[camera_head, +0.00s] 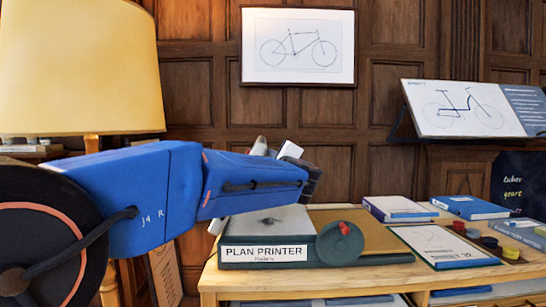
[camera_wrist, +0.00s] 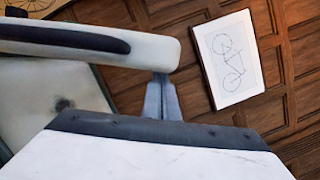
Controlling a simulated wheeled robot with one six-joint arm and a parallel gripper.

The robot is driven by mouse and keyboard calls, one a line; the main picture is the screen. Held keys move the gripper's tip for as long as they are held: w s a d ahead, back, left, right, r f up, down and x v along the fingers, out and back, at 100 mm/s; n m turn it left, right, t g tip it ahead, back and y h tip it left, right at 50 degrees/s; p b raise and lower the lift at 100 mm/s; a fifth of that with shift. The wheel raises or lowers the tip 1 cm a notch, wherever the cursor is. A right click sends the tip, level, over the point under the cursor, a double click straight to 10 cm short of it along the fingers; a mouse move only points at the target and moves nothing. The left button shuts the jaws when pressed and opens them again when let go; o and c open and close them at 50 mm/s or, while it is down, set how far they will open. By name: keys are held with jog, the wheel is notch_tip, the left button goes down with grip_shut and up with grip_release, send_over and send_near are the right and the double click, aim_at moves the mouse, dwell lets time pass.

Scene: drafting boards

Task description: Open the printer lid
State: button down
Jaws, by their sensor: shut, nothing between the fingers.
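The plan printer (camera_head: 310,254) sits at the left end of the wooden bench in the head view, with a white "PLAN PRINTER" label on its dark front. Its grey top (camera_head: 262,222) appears to lie flat and bears a small dark mark. A grey surface with a similar dark mark (camera_wrist: 30,110) shows at left in the wrist view. My gripper (camera_wrist: 164,100) shows as narrow grey fingers held together, with nothing between them. In the head view, my blue arm reaches above the printer and hides part of its rear. I cannot tell whether the fingers touch the printer.
A round dark-green piece with a red part (camera_head: 340,244) is at the printer's right front. A drawing sheet (camera_head: 440,245), books (camera_head: 467,207) and small discs lie to the right. A tilted drafting board (camera_head: 470,108) stands behind. A lamp (camera_head: 80,65) is at left.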

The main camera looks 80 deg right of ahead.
jog(key=w+r+n, duration=0.1)
jog(key=w, duration=0.2)
jog(key=w+a+r+n, duration=0.1)
jog(key=w+r, duration=0.1)
jog(key=w, duration=0.1)
jog(key=w+a+r+n+y, duration=0.1)
jog(key=w+n, duration=0.1)
jog(key=w, duration=0.2)
jog(key=shift+r, duration=0.15)
jog(key=shift+w+a+r+n, duration=0.1)
jog(key=shift+w+r+n, duration=0.1)
jog(key=shift+w, duration=0.2)
jog(key=shift+w+a+r+n, duration=0.1)
jog(key=shift+w+n, duration=0.1)
jog(key=shift+w, duration=0.2)
jog(key=shift+f, duration=0.1)
